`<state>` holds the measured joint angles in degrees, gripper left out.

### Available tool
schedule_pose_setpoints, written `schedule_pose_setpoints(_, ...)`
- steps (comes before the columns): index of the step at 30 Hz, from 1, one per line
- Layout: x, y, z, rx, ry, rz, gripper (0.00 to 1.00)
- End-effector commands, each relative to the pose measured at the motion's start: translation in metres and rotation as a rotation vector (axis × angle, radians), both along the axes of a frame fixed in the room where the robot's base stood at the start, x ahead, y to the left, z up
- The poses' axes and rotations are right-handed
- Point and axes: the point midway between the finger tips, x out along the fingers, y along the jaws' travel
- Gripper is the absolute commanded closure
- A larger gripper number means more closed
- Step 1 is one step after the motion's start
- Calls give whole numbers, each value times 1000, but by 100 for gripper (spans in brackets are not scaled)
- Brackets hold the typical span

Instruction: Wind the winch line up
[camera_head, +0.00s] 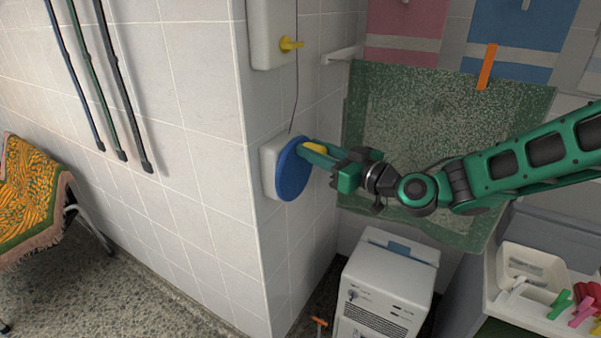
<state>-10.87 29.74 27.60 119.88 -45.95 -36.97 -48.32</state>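The winch is a round blue disc (291,172) on a pale housing (268,166), mounted on the tiled wall near its corner. A yellow handle (315,148) sticks out from the upper right of the disc. The thin dark winch line (296,85) hangs down the wall from above to the winch. My gripper (314,151) reaches in from the right, its green fingers on either side of the yellow handle and apparently closed on it. The fingers hide part of the handle, and any line wound behind the disc is hidden.
A white box with a yellow knob (290,44) hangs above the winch. A speckled green panel (420,125) stands behind my arm. A white machine (388,285) stands below. A shelf at lower right holds a white tub (531,272) and coloured clips (584,305). A draped chair (35,205) is left.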

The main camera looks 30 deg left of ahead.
Motion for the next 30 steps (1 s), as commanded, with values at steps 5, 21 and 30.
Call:
schedule_pose_setpoints(5,3,-1,-1,-2,-2,-6,50)
schedule_pose_setpoints(21,-1,-31,-1,-2,1,-4,50)
schedule_pose_setpoints(30,-3,-61,-1,-3,0,-5,50)
